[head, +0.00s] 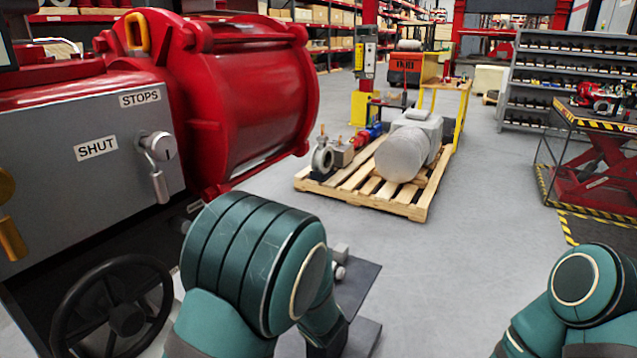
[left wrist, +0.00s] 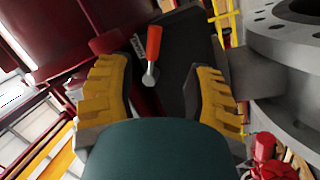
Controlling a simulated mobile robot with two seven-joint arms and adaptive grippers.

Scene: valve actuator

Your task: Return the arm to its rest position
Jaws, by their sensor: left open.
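My left arm (head: 255,265) is bent in the lower middle of the head view, in front of the valve actuator. Its gripper is not visible there. In the left wrist view my left gripper (left wrist: 160,72) is open, with its two yellow fingers apart and nothing held. A lever with an orange-red grip (left wrist: 153,43) shows between the fingers in the picture; its depth from them I cannot tell. The red actuator (head: 250,95) has a grey panel (head: 70,180) marked SHUT and STOPS. My right arm (head: 580,290) is at the lower right; its gripper is out of view.
A black handwheel (head: 125,318) is at the lower left, beside my left arm. A wooden pallet (head: 410,210) with equipment stands beyond. A red lift table (head: 600,180) and grey shelving (head: 530,115) are on the right. The grey floor (head: 470,240) between them is clear.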

